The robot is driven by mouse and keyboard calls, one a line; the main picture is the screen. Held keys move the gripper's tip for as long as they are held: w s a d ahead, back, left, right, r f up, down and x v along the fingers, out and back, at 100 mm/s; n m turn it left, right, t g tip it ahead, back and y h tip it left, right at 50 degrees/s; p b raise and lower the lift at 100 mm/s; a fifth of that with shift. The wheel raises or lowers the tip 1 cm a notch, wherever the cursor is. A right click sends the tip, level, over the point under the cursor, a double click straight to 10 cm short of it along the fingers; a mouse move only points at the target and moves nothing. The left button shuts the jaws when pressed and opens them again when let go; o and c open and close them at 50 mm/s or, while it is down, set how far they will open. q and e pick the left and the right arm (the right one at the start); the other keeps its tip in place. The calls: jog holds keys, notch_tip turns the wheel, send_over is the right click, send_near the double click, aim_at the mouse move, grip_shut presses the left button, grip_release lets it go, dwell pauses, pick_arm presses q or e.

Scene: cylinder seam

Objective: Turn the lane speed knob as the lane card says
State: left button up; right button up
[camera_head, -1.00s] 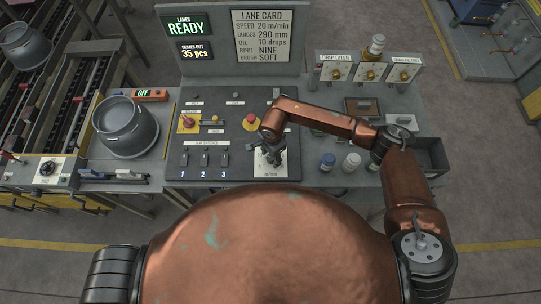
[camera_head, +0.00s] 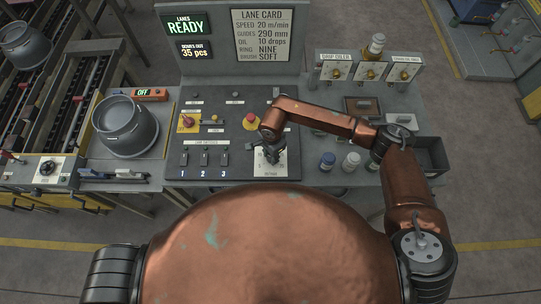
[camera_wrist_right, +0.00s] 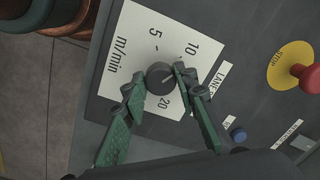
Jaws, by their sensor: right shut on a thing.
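The lane speed knob (camera_wrist_right: 158,78) is a small dark round knob on a white dial plate (camera_wrist_right: 135,50) marked 5, 10, 20 and m/min. My right gripper (camera_wrist_right: 160,82) is shut on the knob, one green finger on each side. A pale line on the knob points right in the wrist view, between 10 and 20, toward a finger that covers part of the scale. In the head view the right gripper (camera_head: 271,153) hides the knob on its plate (camera_head: 271,170). The lane card (camera_head: 262,36) reads speed 20 m/min. My left gripper is out of view.
A red stop button on a yellow disc (camera_head: 251,121) lies just behind my gripper. Several numbered lane switches (camera_head: 203,159) stand left of the plate. Bottles (camera_head: 328,161) stand to its right. A green READY display (camera_head: 186,26) is at the back.

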jog(key=shift+f+m+b, duration=0.15)
jog(key=shift+m+b, duration=1.05)
jog(key=shift+b, duration=0.05)
jog(key=m+b, duration=0.2)
jog(key=shift+w+m, duration=0.1)
jog(key=shift+m, duration=0.3)
jog(key=m+b, duration=0.2)
jog(key=m, duration=0.1)
jog(key=shift+m+b, duration=0.3)
jog(key=m+b, duration=0.1)
jog(key=m, duration=0.1)
jog(key=shift+m, duration=0.4)
jog(key=m+b, duration=0.2)
jog(key=m, duration=0.1)
jog(key=shift+a+m, duration=0.1)
jog(key=shift+m, duration=0.2)
jog(key=m, duration=0.2)
jog(key=shift+w+m+h+b, duration=0.1)
jog(key=shift+m+h+b, duration=0.2)
jog(key=shift+m+b, duration=0.1)
jog(key=m, duration=0.5)
jog(key=shift+r+b, duration=0.2)
jog(key=shift+b, duration=0.2)
jog(key=shift+m, duration=0.4)
